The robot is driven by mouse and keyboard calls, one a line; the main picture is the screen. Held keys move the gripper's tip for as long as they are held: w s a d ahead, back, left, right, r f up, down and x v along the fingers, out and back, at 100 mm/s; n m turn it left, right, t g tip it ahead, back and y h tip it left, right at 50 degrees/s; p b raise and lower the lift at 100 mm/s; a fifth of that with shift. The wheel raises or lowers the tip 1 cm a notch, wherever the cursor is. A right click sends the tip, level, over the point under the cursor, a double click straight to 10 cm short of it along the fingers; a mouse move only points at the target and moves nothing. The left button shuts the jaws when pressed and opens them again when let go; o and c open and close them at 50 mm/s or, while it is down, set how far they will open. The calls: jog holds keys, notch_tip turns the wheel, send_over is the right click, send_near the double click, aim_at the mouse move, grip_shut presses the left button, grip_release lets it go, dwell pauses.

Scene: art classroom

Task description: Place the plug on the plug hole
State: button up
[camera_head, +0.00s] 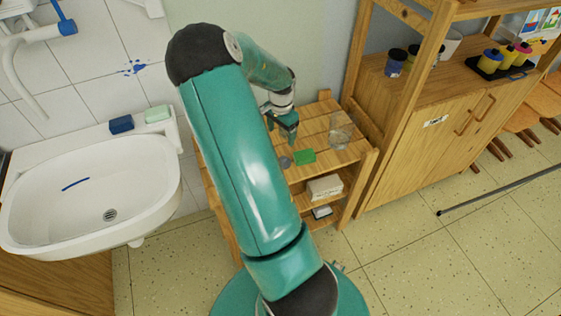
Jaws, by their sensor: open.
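A small round grey object (286,162), which looks like the plug, lies on the top of the low wooden shelf unit (318,122), partly beside my arm. My gripper (283,134) is open and hangs over the same shelf top, a little behind the grey object and apart from it as far as I can tell. The fingers are small in this view and nothing shows between them. The plug hole (110,215) is a round grated drain in the bottom of the white sink (152,203) at the left. It is uncovered.
A green block (305,156) lies just right of the grey object, and a clear glass (340,130) stands further right. A dark blue block (121,124) and a pale green one (158,113) sit on the sink's back rim. A tall wooden cabinet (430,130) stands at right.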

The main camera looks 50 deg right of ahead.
aim_at(283, 157)
jog(key=f, duration=0.9)
jog(key=shift+s+d, duration=0.15)
jog(key=shift+d, duration=0.05)
jog(key=f, duration=0.5)
jog(key=shift+s+d, duration=0.15)
jog(key=shift+s, duration=0.05)
jog(key=c, duration=1.1)
jog(key=shift+r, duration=0.1)
jog(key=shift+c, duration=0.2)
